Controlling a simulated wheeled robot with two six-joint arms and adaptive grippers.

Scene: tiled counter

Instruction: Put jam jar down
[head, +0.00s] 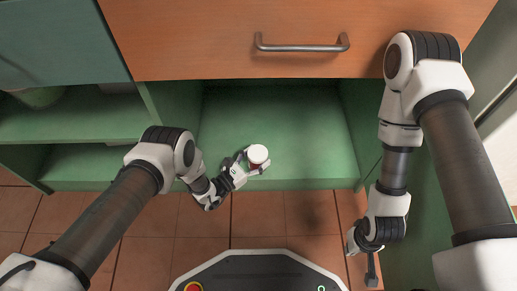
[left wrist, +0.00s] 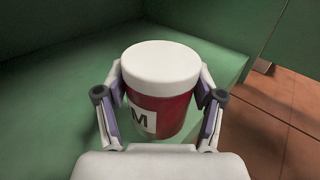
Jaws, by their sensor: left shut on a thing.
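The jam jar (head: 257,155) is a red jar with a white lid and a white label. It is upright at the front of the green compartment. My left gripper (head: 247,163) is shut on it from the left. In the left wrist view the jar (left wrist: 160,85) sits between the two fingers (left wrist: 160,103), one on each side. The jar's base is mostly hidden, so I cannot tell whether it touches the green floor. My right gripper (head: 371,268) hangs low at the right, away from the jar; its finger opening is not clear.
The green compartment floor (head: 305,135) is clear around the jar. An orange drawer front (head: 220,35) with a metal handle (head: 302,47) is above it. Green shelves (head: 75,120) stand to the left, with a pot (head: 38,97) on one. Brown floor tiles (head: 130,225) lie in front.

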